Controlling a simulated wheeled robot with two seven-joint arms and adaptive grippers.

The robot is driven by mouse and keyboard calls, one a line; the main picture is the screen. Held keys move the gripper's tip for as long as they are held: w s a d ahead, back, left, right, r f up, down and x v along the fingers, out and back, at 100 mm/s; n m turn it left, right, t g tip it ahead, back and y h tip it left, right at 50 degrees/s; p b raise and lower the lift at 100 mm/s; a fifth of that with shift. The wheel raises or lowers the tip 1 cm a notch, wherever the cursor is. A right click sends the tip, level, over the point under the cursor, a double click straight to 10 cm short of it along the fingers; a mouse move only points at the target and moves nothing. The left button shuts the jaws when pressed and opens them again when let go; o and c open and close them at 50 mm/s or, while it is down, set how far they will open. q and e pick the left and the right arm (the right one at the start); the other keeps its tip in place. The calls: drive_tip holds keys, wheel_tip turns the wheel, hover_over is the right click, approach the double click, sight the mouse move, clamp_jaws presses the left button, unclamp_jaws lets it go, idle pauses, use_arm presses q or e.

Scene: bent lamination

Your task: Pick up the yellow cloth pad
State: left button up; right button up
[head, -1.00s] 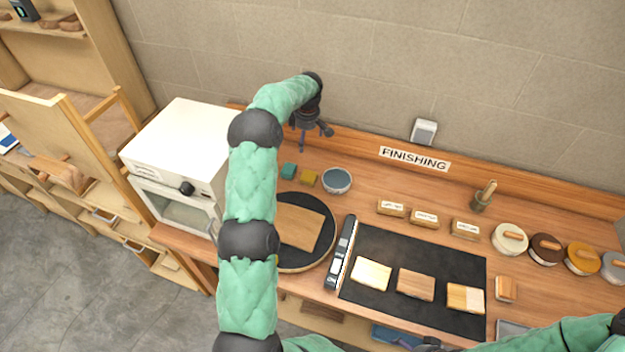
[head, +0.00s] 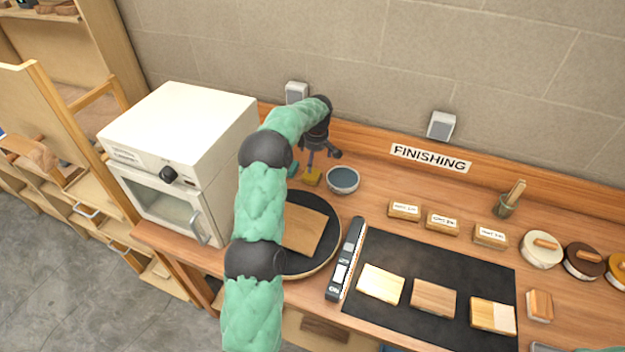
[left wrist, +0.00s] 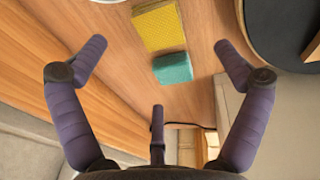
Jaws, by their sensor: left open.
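In the left wrist view the yellow cloth pad (left wrist: 159,26) shows at the top centre, apart from the fingers. A teal pad (left wrist: 173,68) lies beside it, nearer the gripper; in the head view this teal pad (head: 292,169) is partly hidden by my arm. My left gripper (head: 322,158) hangs above the bench over the pads. In the left wrist view its fingers (left wrist: 158,62) are spread wide, with nothing held. My right gripper is not in view.
A round black turntable (head: 322,255) with a wooden board is in front. A white oven (head: 185,130) stands left. The back ledge and wall rise behind the gripper.

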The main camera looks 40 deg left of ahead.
sight(312, 174)
use_arm(q)
drive_tip(key=f, duration=0.3)
drive_tip(key=a+f, duration=0.1)
drive_tip(key=f, duration=0.2)
drive_tip(key=w+f, duration=0.1)
drive_tip(key=f, duration=0.3)
drive_tip(key=shift+a, duration=0.2)
drive_tip(key=shift+r, duration=0.1)
drive_tip(key=c, duration=1)
